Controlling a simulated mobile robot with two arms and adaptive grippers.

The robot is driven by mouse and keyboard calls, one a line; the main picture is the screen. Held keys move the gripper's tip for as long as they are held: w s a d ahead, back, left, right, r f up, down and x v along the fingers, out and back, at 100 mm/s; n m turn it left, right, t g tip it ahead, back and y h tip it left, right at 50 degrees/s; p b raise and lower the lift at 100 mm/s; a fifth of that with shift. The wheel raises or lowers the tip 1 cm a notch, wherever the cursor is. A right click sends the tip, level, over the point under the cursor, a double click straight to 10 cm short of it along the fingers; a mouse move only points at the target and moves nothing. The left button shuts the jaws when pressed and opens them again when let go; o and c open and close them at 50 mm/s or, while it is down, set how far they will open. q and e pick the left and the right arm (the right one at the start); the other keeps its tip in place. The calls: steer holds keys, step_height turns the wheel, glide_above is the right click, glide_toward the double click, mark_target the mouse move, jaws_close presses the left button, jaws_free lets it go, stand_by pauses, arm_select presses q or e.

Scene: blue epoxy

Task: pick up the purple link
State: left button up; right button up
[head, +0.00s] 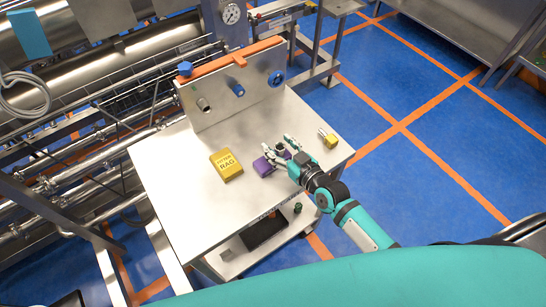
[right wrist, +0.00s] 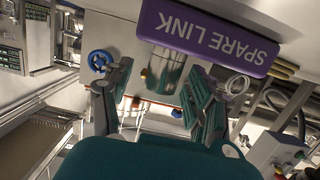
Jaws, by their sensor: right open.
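The purple link (head: 262,167) lies on the white-topped table, in front of the upright metal panel. In the right wrist view, its purple block (right wrist: 210,38) reads "SPARE LINK" upside down at the top. A shiny steel cylinder (right wrist: 165,70) shows just below the block and appears joined to it. My right gripper (head: 277,149) is open beside the link. In the right wrist view, its two fingers (right wrist: 160,92) stand apart on either side of the cylinder, with gaps visible. My left gripper is not in view.
A yellow block (head: 226,165) marked "BAD" lies left of the link. A small yellow piece with metal prongs (head: 328,139) lies to the right near the table edge. The panel (head: 215,100) with an orange top bar and blue knobs stands behind. The table's front left is clear.

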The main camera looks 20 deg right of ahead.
steer(key=shift+s, duration=0.1)
steer(key=shift+c, duration=0.9)
jaws_close()
steer(key=shift+r, duration=0.1)
